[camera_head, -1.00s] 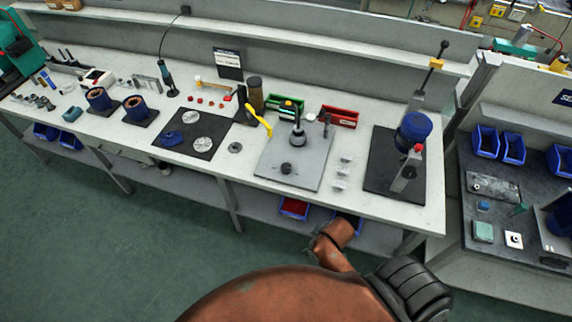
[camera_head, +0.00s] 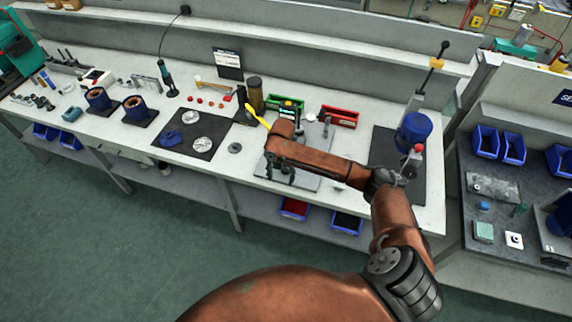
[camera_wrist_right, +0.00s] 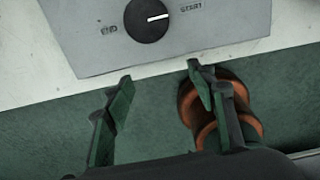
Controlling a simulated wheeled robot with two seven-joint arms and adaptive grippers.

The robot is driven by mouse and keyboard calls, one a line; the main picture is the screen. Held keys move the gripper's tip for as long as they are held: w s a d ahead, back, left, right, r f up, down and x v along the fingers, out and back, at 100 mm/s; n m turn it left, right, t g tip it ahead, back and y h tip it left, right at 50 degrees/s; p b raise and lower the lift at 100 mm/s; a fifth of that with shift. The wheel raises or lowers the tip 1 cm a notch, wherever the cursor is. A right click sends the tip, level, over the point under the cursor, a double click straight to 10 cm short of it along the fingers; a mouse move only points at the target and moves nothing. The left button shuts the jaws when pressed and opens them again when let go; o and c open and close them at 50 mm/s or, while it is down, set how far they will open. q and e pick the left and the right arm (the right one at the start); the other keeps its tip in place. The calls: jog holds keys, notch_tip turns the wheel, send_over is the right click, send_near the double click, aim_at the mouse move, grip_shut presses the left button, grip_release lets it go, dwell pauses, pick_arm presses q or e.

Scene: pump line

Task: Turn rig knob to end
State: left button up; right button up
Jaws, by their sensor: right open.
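The rig's knob (camera_wrist_right: 147,18) is round and black, with a white pointer line. It sits on a grey plate (camera_wrist_right: 85,40) at the top of the right wrist view. The pointer aims right, toward the START label (camera_wrist_right: 191,6); the END label (camera_wrist_right: 109,29) is on the left side. My right gripper (camera_wrist_right: 160,90) is open and empty, its fingertips apart from the knob and below it in that view. In the head view, my right gripper (camera_head: 281,175) hangs over the front of the rig plate (camera_head: 308,183) and hides the knob. My left gripper is not in view.
A black mat with a blue motor (camera_head: 414,131) stands right of the rig. A dark mat (camera_head: 172,147) with discs lies left. Green (camera_head: 284,103) and red (camera_head: 340,116) bins stand behind. The bench edge is close in front.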

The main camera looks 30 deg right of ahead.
jog(key=w+d+r, duration=0.1)
jog(key=r, duration=0.1)
jog(key=w+d+r+n, duration=0.1)
jog(key=w+d+r, duration=0.1)
jog(key=w+d+r+n, duration=0.1)
jog(key=d+r, duration=0.1)
jog(key=r, duration=0.1)
jog(key=shift+w+d, duration=0.15)
jog(key=shift+w, duration=0.05)
notch_tip(320, 180, down, 8)
jog(key=shift+r, duration=0.25)
jog(key=c, duration=1.2)
